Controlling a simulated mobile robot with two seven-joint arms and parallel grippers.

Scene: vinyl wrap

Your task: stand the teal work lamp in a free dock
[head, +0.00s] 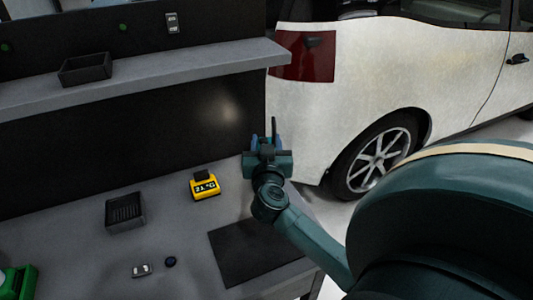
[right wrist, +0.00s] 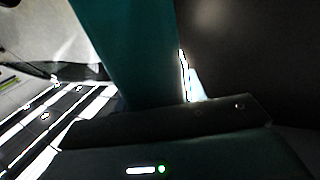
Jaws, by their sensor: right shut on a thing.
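My right gripper (head: 266,148) is above the back right edge of the workbench, in front of the white car. It is shut on a teal upright thing, which seems to be the teal work lamp; the wrist view shows its broad flat side (right wrist: 125,50) close up. In the head view the gripper hides most of it. My left gripper is out of view.
The bench holds a yellow device (head: 204,187) reading a temperature, a black mat (head: 253,252), a small pale item (head: 141,270), a dark round item (head: 170,261) and a green object (head: 18,282) at the left. A shelf (head: 180,75) with a black tray (head: 85,69) overhangs the back.

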